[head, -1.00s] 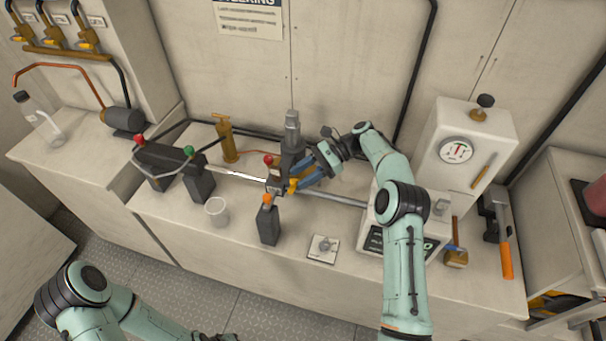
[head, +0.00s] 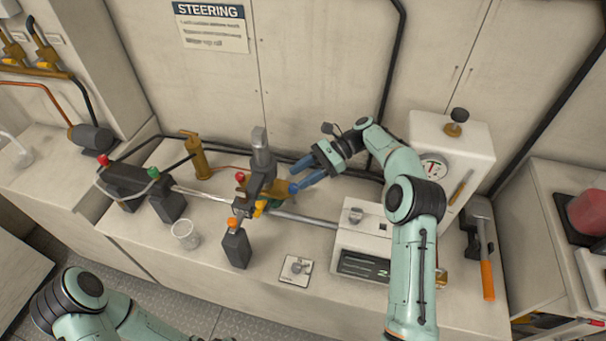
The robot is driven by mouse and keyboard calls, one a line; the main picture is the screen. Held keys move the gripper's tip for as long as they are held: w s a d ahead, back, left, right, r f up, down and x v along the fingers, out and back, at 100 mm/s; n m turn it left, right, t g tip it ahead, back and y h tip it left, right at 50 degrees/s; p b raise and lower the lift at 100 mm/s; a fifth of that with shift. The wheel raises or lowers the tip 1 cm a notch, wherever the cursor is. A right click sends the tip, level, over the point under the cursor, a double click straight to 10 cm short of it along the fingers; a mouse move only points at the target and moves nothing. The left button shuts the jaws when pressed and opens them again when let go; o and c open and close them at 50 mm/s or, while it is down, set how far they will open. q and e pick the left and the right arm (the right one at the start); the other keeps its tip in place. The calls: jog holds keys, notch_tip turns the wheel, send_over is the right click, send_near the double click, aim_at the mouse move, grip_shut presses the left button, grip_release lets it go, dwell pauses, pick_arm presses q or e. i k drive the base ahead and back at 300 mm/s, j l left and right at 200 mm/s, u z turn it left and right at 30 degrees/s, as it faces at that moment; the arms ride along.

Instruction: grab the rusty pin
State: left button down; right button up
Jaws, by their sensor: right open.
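A rusty brown piece (head: 280,187), which looks like the pin, shows at the dark upright fitting (head: 262,160) on the steering rod; its exact shape is too small to tell. My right gripper (head: 292,178) is open, with its blue fingers pointing left at the fitting, close to the brown piece. I cannot tell whether they touch it. A yellow part (head: 260,208) sits just below. Only a sliver of my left gripper (head: 222,338) shows at the bottom edge.
A clear cup (head: 186,234), a black bottle with an orange cap (head: 235,247) and a small plate (head: 296,269) stand at the bench front. A brass pump (head: 196,155) stands behind. A white gauge box (head: 450,150) and an orange-handled tool (head: 486,265) are at right.

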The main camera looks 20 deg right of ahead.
aim_at(242, 192)
jog(key=k, duration=1)
